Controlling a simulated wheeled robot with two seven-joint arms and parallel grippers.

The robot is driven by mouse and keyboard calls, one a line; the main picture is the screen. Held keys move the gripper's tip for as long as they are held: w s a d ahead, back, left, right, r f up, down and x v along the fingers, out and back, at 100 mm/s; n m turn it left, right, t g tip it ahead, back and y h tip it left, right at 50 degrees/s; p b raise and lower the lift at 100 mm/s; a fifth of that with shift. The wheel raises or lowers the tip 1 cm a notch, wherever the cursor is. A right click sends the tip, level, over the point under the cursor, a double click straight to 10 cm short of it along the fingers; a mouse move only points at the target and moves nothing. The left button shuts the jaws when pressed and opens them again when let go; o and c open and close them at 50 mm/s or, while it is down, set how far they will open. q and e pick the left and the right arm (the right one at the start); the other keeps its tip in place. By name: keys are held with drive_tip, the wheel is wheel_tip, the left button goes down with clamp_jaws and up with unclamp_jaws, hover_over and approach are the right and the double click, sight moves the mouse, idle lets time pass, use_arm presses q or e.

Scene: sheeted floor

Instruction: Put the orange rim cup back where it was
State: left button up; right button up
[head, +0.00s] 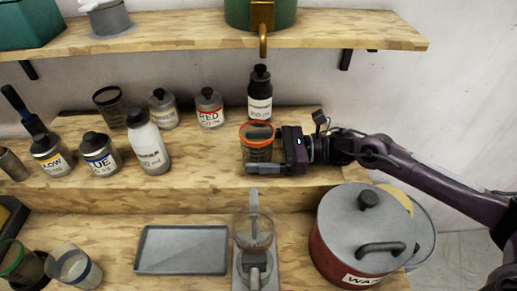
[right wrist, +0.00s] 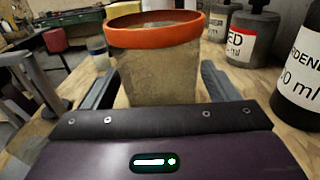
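The orange rim cup (head: 257,151) is a see-through cup with a bright orange rim, upright at the middle shelf, in front of the black-capped bottle. My right gripper (head: 262,155) reaches it from the right, one finger on its near side and one on its far side. My left gripper is not in view.
The black-capped bottle (head: 260,95) stands just behind the cup. The RED bottle (head: 209,108) and white bottle (head: 147,142) stand to the left, with clear shelf between. A green pot's tap (head: 263,35) hangs above. Below are a grey tray (head: 181,250) and a lidded red pot (head: 361,238).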

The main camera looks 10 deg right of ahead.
drive_tip(key=shift+r+p, duration=0.15)
drive_tip(key=shift+p, duration=0.15)
drive_tip(key=shift+d, duration=0.25)
drive_tip(key=d+b, duration=0.1)
drive_tip(key=d, duration=0.2)
drive_tip(key=s+d+b, duration=0.1)
drive_tip(key=d, duration=0.2)
drive_tip(key=s+d+b, duration=0.1)
drive_tip(key=d+b, duration=0.1)
drive_tip(key=d, duration=0.2)
drive_tip(key=shift+s+d, duration=0.15)
drive_tip(key=shift+d, duration=0.55)
drive_tip(key=shift+r, duration=0.15)
